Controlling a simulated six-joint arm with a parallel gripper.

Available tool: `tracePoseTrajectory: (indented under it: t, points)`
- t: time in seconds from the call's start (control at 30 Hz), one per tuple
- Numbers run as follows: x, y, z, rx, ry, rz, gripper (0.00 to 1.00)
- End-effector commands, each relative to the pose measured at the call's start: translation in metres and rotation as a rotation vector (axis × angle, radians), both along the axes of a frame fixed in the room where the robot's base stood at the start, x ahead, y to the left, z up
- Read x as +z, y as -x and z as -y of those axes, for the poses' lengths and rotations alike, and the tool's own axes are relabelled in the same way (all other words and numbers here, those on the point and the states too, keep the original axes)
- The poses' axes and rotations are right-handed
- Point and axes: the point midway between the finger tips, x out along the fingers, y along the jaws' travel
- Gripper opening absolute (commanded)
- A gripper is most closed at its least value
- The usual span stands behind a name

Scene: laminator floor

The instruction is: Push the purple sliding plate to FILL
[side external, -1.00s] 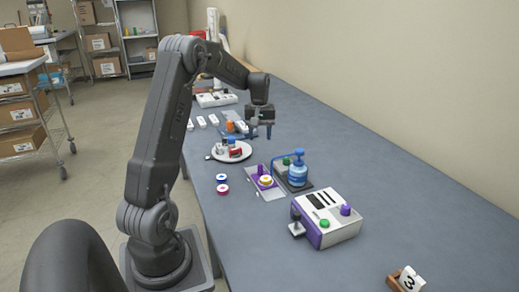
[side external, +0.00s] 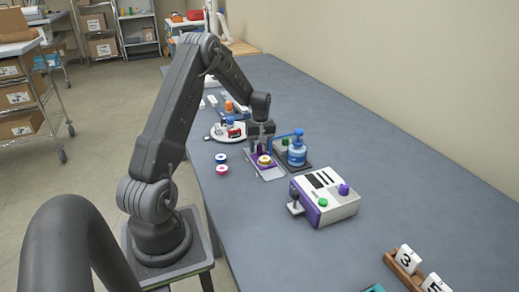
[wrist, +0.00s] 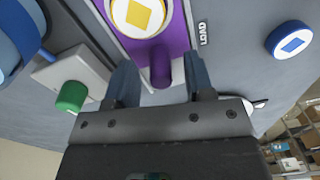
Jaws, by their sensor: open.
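The purple sliding plate (side external: 266,168) lies in its pale track on the bench. It carries a yellow-rimmed round piece (side external: 265,160) with a white top. In the wrist view, the plate (wrist: 178,38) has an upright purple knob (wrist: 160,68) and a LOAD label (wrist: 203,33) beside it. My gripper (side external: 262,147) is low over the knob end of the plate. Its fingers (wrist: 158,72) are open, one on each side of the knob, with gaps showing. No FILL label is legible.
Two round pieces (side external: 221,163) lie left. A plate of small items (side external: 216,134) is behind; a white-purple machine (side external: 327,199) is in front.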

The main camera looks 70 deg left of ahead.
Motion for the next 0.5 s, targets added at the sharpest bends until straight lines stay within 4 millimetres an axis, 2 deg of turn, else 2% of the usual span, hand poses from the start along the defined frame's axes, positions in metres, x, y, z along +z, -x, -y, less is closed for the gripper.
tracePoseTrajectory:
  t: [0.13,0.43,0.5]
  points:
    - [-0.0107,0.0005,-0.0001,0.000,0.000,0.000,0.48]
    - [-0.0125,0.0005,-0.0001,0.000,0.000,0.000,0.48]
    - [-0.0124,0.0005,-0.0001,0.000,-0.001,0.000,0.43]
